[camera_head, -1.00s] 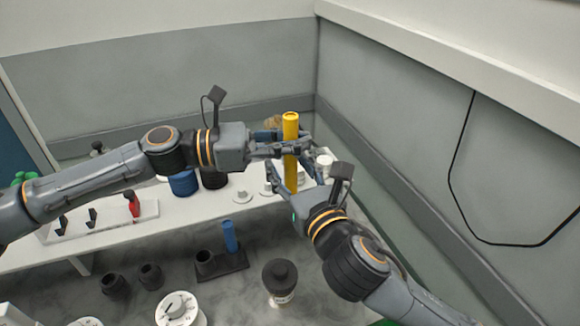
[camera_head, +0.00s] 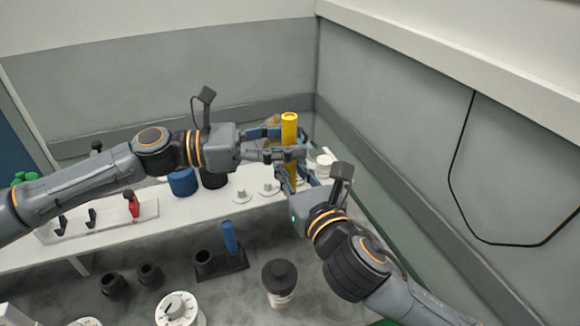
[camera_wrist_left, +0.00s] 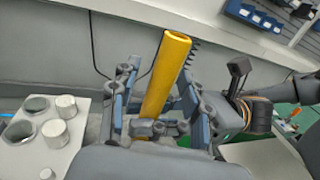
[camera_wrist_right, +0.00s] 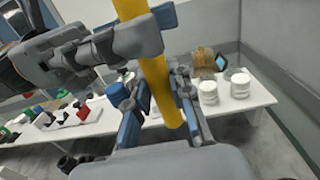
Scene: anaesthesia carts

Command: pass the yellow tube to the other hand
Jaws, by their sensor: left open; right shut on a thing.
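The yellow tube (camera_head: 289,130) stands upright in the air above the bench in the head view. My right gripper (camera_head: 292,178) is shut on its lower part, and the right wrist view shows the tube (camera_wrist_right: 160,75) between the right fingers (camera_wrist_right: 160,110). My left gripper (camera_head: 283,150) is open, its fingers on either side of the tube higher up. In the left wrist view the tube (camera_wrist_left: 166,70) stands between the spread left fingers (camera_wrist_left: 158,95). The tube's lowest part is hidden by the grippers in the head view.
A white shelf (camera_head: 150,235) with blue and black containers runs below my left arm. A black-capped bottle (camera_head: 280,280), a black holder with a blue tube (camera_head: 229,236) and a white dial (camera_head: 178,308) stand on the grey surface in front. A grey wall (camera_head: 440,150) rises on the right.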

